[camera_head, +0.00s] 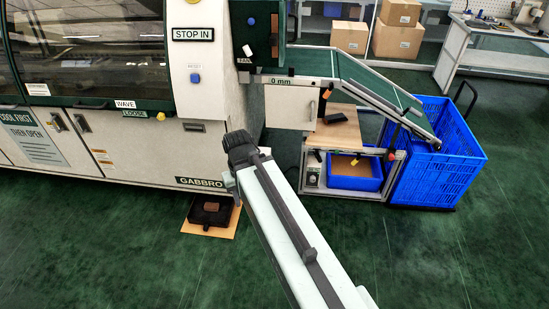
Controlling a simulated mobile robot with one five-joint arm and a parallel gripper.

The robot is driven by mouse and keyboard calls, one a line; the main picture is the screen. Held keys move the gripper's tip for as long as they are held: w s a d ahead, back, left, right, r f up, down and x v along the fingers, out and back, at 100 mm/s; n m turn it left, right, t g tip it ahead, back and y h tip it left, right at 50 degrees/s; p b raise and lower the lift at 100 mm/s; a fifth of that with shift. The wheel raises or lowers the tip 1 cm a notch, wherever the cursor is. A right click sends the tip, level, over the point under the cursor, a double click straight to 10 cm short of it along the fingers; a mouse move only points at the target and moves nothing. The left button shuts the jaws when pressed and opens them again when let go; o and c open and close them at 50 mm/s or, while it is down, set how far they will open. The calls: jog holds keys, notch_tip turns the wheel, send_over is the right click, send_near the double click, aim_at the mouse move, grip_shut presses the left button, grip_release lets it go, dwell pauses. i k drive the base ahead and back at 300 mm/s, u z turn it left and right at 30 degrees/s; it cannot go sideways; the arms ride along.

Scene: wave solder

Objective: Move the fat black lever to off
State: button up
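No lever that I can surely call the fat black lever stands out. A small dark upright piece (275,23) is on the green box at the upper right of the white machine (225,110), below and around it small parts I cannot make out. No on or off marking is readable. My pale arm reaches up from the bottom right and ends in a black joint in front of the machine's lower right. My gripper's fingers do not show; they may be hidden beyond that joint.
A green sloping conveyor (375,75) leads right to a blue crate (440,160). A low bench (340,135) holds a blue bin (352,180). A black pedal-like object (210,212) lies on a board on the floor. Cardboard boxes (398,42) stand behind. The green floor in front is clear.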

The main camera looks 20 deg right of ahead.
aim_at(320, 160)
jog(key=u, duration=0.2)
jog(key=i, duration=1.5)
jog(key=z, duration=0.05)
